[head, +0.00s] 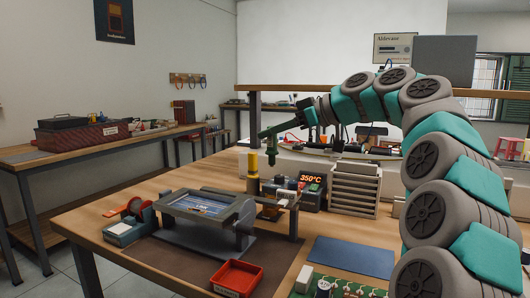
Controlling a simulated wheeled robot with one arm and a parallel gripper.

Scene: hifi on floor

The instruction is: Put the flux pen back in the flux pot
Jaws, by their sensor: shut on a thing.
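My gripper (271,154) is above the back of the workbench, left of centre, pointing down. It is shut on a slim thing, taken to be the flux pen, which is too small and too much covered to make out. A yellow-topped upright cylinder (253,163) stands just left of the fingertips in the picture. A small amber-brown container (270,212) sits lower, beside the circuit board holder; it may be the flux pot, but I cannot tell for sure. The gripper appears above it, apart from it.
The board holder (200,206), solder spool stand (131,222) and red tray (238,277) occupy the bench front. A 350°C soldering station (311,190) and drawer unit (354,190) stand to the right. A blue mat (351,256) lies clear.

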